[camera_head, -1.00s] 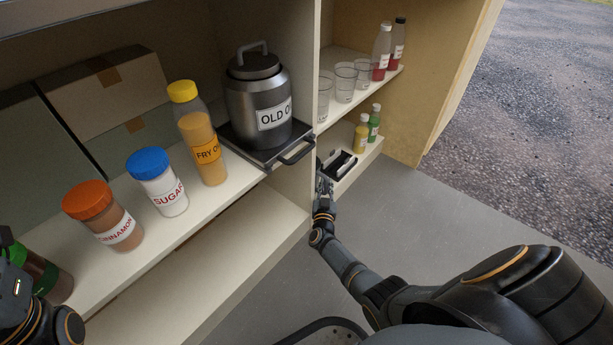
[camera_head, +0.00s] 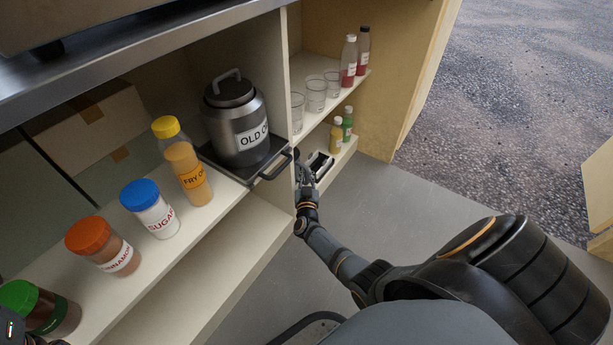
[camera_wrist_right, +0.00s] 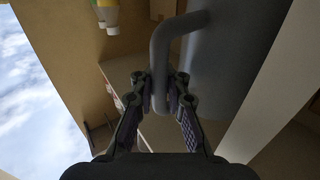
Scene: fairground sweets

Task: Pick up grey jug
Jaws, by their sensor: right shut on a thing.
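The grey jug (camera_wrist_right: 215,50) fills the upper middle of the right wrist view, with its bent grey handle (camera_wrist_right: 163,60) on its left side. My right gripper (camera_wrist_right: 160,92) has its two fingers shut on the lower part of this handle. In the head view my right gripper (camera_head: 303,178) is at the front edge of the shelf divider, at the lower right compartment. The jug is mostly or wholly hidden there behind the divider and gripper.
The divider (camera_head: 279,80) stands close left of my right gripper. A black-and-white box (camera_head: 320,165), a yellow bottle (camera_head: 335,135) and a green bottle (camera_head: 347,124) are nearby. Clear cups (camera_head: 315,95) stand above. A metal "OLD O" pot (camera_head: 235,120) sits on a dark tray (camera_head: 268,165).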

